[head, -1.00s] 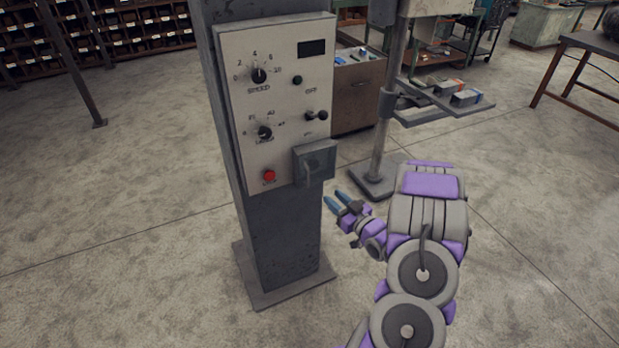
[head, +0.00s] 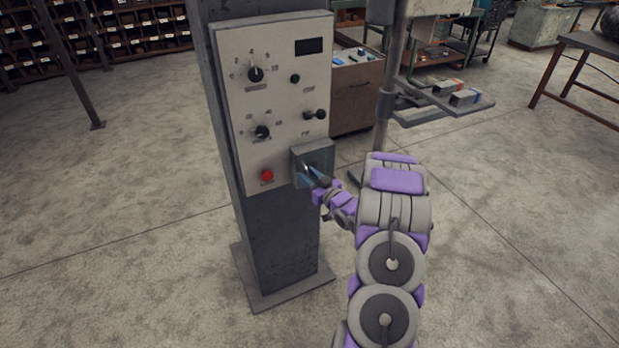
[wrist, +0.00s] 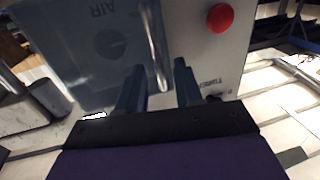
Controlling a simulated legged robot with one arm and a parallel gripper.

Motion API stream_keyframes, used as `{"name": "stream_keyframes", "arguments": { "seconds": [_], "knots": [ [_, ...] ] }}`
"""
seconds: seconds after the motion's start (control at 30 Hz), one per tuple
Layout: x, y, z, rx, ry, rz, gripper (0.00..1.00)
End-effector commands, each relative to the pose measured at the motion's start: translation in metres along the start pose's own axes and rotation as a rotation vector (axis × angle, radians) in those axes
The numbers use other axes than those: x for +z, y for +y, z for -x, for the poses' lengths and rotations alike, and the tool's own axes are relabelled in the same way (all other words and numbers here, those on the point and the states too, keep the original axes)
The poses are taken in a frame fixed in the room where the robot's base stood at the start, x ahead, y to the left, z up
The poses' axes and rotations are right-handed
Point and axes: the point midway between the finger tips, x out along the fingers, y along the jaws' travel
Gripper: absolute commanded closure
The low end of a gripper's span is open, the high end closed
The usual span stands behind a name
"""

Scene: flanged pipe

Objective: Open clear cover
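The clear cover (head: 312,157) is a grey, see-through box at the lower right of the control panel. It is shut against the panel. In the wrist view, the cover (wrist: 75,45) shows a round shape and the letters AIR behind it, upside down. A metal bar handle (wrist: 154,45) stands out at its edge. My gripper (head: 309,176) is at the cover's front. In the wrist view, my gripper (wrist: 158,82) is open, with one blue finger on each side of the handle. I see gaps between the fingers and the bar.
The panel (head: 270,100) on a dark post holds dials, a lever (head: 316,115) above the cover and a red button (head: 267,176) beside it. The red button also shows in the wrist view (wrist: 220,17).

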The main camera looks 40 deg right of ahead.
Motion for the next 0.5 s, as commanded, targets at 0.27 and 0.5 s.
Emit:
{"name": "stream_keyframes", "arguments": {
  "seconds": [0.27,0.5],
  "knots": [
    [-0.0009,-0.0007,-0.0001,0.0,0.001,0.002,0.73],
    [-0.0012,-0.001,-0.0001,0.0,0.002,0.002,0.96]
  ]
}}
